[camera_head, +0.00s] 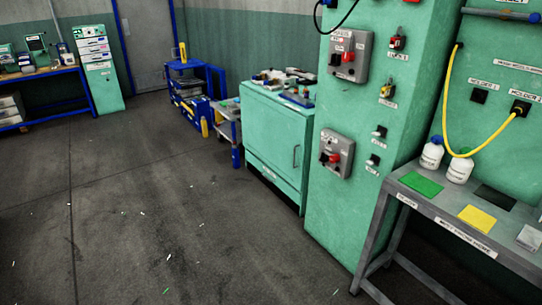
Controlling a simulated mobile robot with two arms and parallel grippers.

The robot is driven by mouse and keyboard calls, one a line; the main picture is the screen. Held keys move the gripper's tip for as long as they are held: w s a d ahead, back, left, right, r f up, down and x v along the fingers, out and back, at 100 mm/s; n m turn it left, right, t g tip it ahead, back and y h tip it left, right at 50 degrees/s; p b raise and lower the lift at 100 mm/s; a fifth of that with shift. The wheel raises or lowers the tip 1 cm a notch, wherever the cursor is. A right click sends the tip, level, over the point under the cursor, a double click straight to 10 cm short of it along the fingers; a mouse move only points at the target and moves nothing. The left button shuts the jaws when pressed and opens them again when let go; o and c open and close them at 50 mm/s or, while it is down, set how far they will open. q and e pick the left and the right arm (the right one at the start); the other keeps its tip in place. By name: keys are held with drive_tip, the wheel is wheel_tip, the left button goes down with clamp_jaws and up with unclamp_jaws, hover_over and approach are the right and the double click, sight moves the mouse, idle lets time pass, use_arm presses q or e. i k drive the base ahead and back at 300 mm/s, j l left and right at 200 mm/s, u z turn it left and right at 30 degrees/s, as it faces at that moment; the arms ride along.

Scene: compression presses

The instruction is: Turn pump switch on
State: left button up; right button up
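A green cabinet (318,205) carries the switches at centre right. An upper grey switch box (363,43) has a red knob and a black part. A lower grey switch box (344,144) also has a red knob and a black part. Small labelled switches sit to their right: a red one (397,42), a yellow one (387,90), and two dark ones, an upper (379,132) and a lower (373,160). The labels are too small to read surely, so I cannot tell which is the pump switch or its position. Neither gripper is in view.
A grey table (450,218) with two white bottles and coloured mats stands right of the cabinet. A yellow hose (446,110) hangs above it. A low green cabinet (268,132) and blue equipment (190,85) stand behind. The floor at left (150,220) is open.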

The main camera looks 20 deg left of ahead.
sight(336, 158)
drive_tip(key=u, duration=0.2)
drive_tip(key=i+j, duration=0.15)
drive_tip(key=i, duration=0.45)
drive_tip(key=i+j+z, duration=0.15)
drive_tip(key=i, duration=0.45)
